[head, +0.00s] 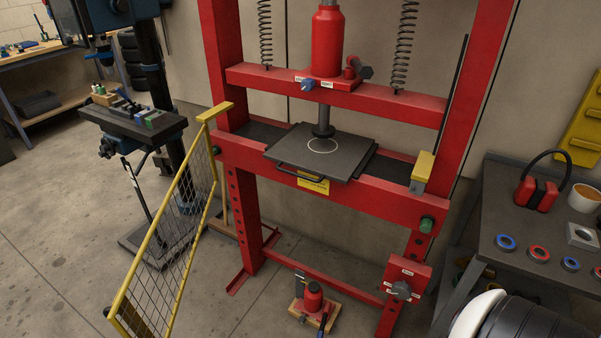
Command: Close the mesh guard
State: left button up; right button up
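The mesh guard (168,245) is a yellow frame with wire mesh. It stands swung open at the left of the red press (330,178), angled out toward the front left. Its top bar (215,111) is by the left post, and a dark knob (107,312) shows at its near lower end. A yellow block with a grey metal piece (423,172) sits on the right post. The press front between the posts is uncovered. Neither of my grippers shows in the head view.
A dark plate (297,150) with a front handle lies on the press bed under the ram. A drill press (135,122) stands behind the guard. A dark table (505,225) with ear defenders (538,190) and rings is at right.

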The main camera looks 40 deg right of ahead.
aim_at(121, 306)
jog(key=z, duration=0.3)
jog(key=i+j+z, duration=0.15)
jog(key=z, duration=0.25)
jog(key=i+j+z, duration=0.1)
jog(key=j+z, duration=0.45)
jog(key=z, duration=0.25)
jog(key=j+z, duration=0.25)
jog(key=j, duration=1.25)
jog(key=k, duration=0.25)
